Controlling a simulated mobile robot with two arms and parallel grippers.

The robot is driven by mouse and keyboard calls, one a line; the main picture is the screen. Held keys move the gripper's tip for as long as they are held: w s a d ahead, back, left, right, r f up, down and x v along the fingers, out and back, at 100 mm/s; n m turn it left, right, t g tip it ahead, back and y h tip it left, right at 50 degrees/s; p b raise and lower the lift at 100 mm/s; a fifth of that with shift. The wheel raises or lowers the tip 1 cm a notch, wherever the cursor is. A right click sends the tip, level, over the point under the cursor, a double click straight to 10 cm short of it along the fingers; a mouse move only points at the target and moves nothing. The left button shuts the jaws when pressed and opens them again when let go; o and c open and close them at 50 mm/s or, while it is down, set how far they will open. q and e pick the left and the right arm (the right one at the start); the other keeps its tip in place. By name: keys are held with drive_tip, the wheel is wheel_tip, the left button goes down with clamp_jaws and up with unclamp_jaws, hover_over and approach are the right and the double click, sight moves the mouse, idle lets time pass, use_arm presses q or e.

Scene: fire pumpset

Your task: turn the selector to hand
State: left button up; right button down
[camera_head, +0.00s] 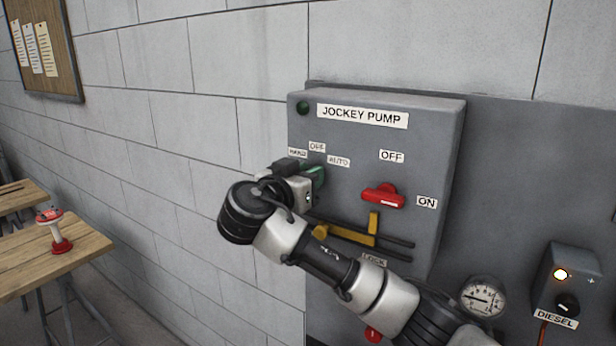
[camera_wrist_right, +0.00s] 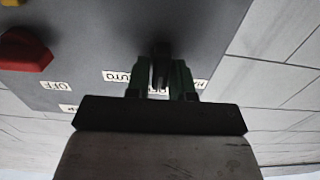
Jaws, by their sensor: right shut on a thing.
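The grey jockey pump panel (camera_head: 335,145) is on the block wall in the head view. Its selector has HAND (camera_head: 297,152), OFF (camera_head: 317,147) and AUTO (camera_head: 339,161) labels; my right gripper (camera_head: 312,175) covers the knob there. In the right wrist view the dark selector knob (camera_wrist_right: 161,62) stands between the green fingers of my right gripper (camera_wrist_right: 162,84), which is shut on it. The knob lies roughly in line with the partly hidden middle label, between AUTO (camera_wrist_right: 117,76) and the label at right. Its exact pointing is hard to tell. My left gripper is out of view.
A red switch handle (camera_head: 383,196) with OFF and ON labels sits right of the selector. A yellow bracket with dark bars (camera_head: 350,234) juts out below. A gauge (camera_head: 484,297) and a diesel box (camera_head: 566,283) are lower right. Wooden tables (camera_head: 45,256) stand at left.

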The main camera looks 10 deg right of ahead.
drive_tip(key=shift+f+n+b, duration=0.15)
drive_tip(key=shift+n+b, duration=0.55)
drive_tip(key=shift+w+a+n+b, duration=0.15)
drive_tip(key=shift+n+b, duration=0.6)
drive_tip(key=shift+n, duration=0.45)
drive_tip(key=shift+n+b, duration=0.4)
drive_tip(key=shift+n, duration=0.8)
drive_tip(key=shift+a+n, duration=0.1)
drive_tip(key=shift+n, duration=1.1)
drive_tip(key=c, duration=1.1)
unclamp_jaws()
drive_tip(key=shift+a, duration=0.1)
drive_tip(key=shift+b, duration=0.35)
